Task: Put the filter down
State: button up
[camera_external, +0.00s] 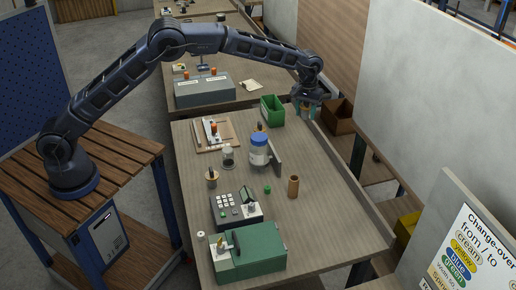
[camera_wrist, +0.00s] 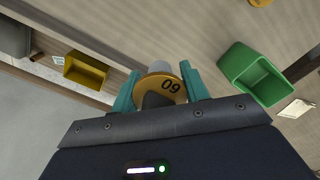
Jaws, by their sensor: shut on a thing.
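My gripper (camera_external: 306,107) is over the far right part of the workbench (camera_external: 325,212), near its right edge and to the right of the green bin (camera_external: 272,110). In the wrist view its two teal fingers (camera_wrist: 160,88) are shut on the filter (camera_wrist: 172,87). The filter has an orange-yellow round face with dark digits, and a grey part shows beyond it. A dark piece covers some of the face. I cannot tell how high the filter is above the surface.
A brown bin (camera_external: 338,118) sits beyond the bench's right edge. The middle right of the bench is mostly clear.

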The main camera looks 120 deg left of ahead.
aim_at(302, 145)
notch_tip(302, 145, down, 13)
jog(key=shift+r, duration=0.1)
dwell(0.5)
jog(key=o, duration=1)
notch_tip(302, 145, up, 12)
jog(key=shift+r, duration=0.1)
